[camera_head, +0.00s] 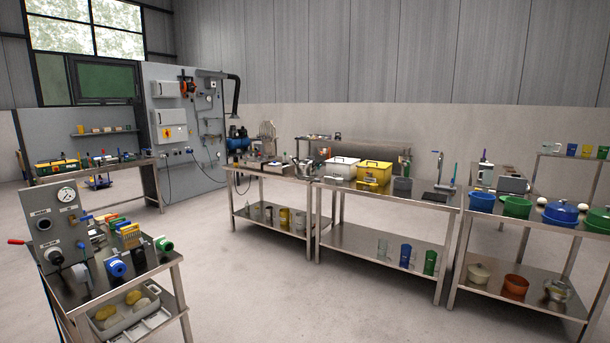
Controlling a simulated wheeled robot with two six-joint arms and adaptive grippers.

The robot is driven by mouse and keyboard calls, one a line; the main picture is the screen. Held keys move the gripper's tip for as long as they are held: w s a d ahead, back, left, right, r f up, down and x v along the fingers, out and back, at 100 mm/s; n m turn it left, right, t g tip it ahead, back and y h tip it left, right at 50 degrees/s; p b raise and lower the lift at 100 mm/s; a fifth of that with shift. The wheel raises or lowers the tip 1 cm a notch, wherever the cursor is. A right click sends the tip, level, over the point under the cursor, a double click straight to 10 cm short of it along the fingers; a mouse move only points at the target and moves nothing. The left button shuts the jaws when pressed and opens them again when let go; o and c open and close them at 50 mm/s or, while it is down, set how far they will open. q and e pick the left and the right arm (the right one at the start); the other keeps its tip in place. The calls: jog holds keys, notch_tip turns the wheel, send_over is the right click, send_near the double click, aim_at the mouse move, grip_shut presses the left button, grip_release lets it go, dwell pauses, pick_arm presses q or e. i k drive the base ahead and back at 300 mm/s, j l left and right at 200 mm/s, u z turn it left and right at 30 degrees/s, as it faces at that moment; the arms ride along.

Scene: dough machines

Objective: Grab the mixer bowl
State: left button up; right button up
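I cannot tell for sure which vessel is the mixer bowl. A shiny metal bowl-like vessel (557,291) is on the lower shelf of the right steel table, near its right end. Beside it to the left are an orange-brown pot (515,286) and a cream pot (479,273). On the tabletop above are a blue tub (482,202), a green tub (516,207) and a blue lidded pot (561,213). Neither of my grippers shows in the head view, and nothing here is held.
Steel tables (392,196) run along the middle and right, carrying a white box (341,168) and a yellow box (374,173). A workbench with gauges and valves (80,290) stands front left. The grey floor (300,300) between is clear.

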aim_at(305, 168)
jog(key=i+u, duration=0.35)
jog(key=i, duration=2.35)
jog(key=i+z, duration=0.1)
jog(key=i, duration=0.75)
jog(key=i+j, duration=0.15)
jog(key=i, duration=0.7)
jog(key=i+j+z, duration=0.15)
jog(key=i, duration=0.65)
jog(key=i+j+z, duration=0.2)
jog(key=i+z, duration=0.2)
jog(key=i+j+z, duration=0.85)
jog(key=i, duration=0.15)
jog(key=i+j+z, duration=0.3)
jog(key=j+z, duration=0.15)
jog(key=j, duration=0.15)
